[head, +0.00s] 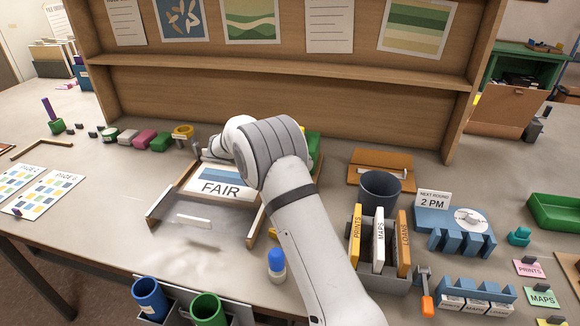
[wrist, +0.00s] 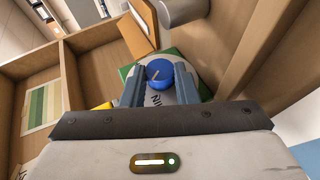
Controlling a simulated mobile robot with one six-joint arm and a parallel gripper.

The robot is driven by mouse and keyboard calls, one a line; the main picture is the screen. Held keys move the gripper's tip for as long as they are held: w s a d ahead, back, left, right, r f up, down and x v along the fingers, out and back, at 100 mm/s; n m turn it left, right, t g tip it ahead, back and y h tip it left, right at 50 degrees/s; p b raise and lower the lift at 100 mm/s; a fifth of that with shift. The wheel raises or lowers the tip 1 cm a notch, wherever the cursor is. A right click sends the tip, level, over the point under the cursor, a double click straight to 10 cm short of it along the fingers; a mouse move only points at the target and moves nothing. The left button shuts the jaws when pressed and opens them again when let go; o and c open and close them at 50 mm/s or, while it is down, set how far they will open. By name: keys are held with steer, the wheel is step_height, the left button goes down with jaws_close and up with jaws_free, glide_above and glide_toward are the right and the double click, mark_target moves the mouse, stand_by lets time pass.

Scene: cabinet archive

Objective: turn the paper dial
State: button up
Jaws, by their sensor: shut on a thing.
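In the wrist view, a round blue knob (wrist: 159,72) with a pale pointer line sits on a pale disc (wrist: 187,95) with partly visible lettering. The disc lies on a green base (wrist: 126,72). My gripper (wrist: 160,84) has its two blue-grey fingers on either side of the knob and is shut on it. In the head view, my arm hides the knob and my fingers; only a green part (head: 314,144) of the base shows behind the arm.
A wooden frame with a FAIR card (head: 222,186) lies left of my arm. A grey cup (head: 379,190) and a file holder (head: 383,277) stand to the right. A blue stand (head: 439,240) bears a white disc. The wooden shelf (head: 290,75) rises behind.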

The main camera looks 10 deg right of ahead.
stand_by(0.3)
steer(key=o, duration=1)
steer(key=shift+a, duration=0.1)
steer(key=shift+b+v, duration=0.45)
steer(key=shift+v, duration=3.4)
steer(key=shift+a+f, duration=0.1)
steer(key=shift+f, duration=0.05)
